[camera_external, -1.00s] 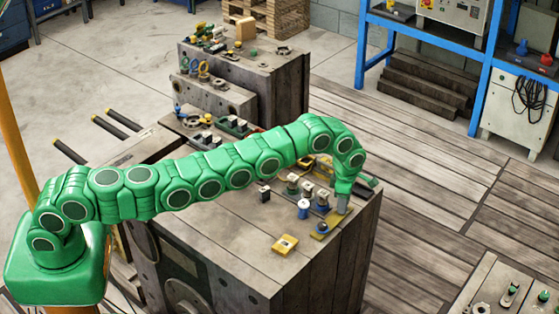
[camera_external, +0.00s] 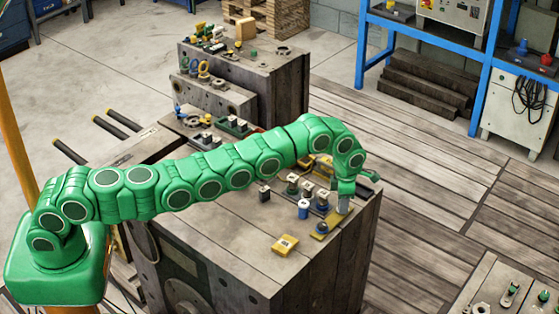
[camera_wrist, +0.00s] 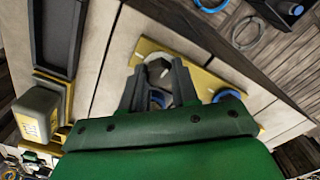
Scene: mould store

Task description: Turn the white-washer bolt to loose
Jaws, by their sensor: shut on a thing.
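My gripper (camera_external: 343,210) points down at the right edge of the near bench block, over a yellow plate (camera_external: 325,230). In the wrist view its two dark fingers (camera_wrist: 157,88) are closed around a bolt with a grey hexagonal head (camera_wrist: 158,72). The bolt stands on the yellow plate, which also shows in the wrist view (camera_wrist: 205,78). Blue shows low between the fingers; the fingers hide much of the bolt's foot, and I cannot make out a white washer there. A blue ring (camera_wrist: 232,94) sits on the plate just right of the fingers.
A blue piece with a white top (camera_external: 304,209) and several small fittings stand close left of my gripper. A yellow block (camera_external: 285,244) lies nearer the front. The bench top (camera_external: 225,235) left of it is clear. A dark tray (camera_wrist: 58,40) is at upper left in the wrist view.

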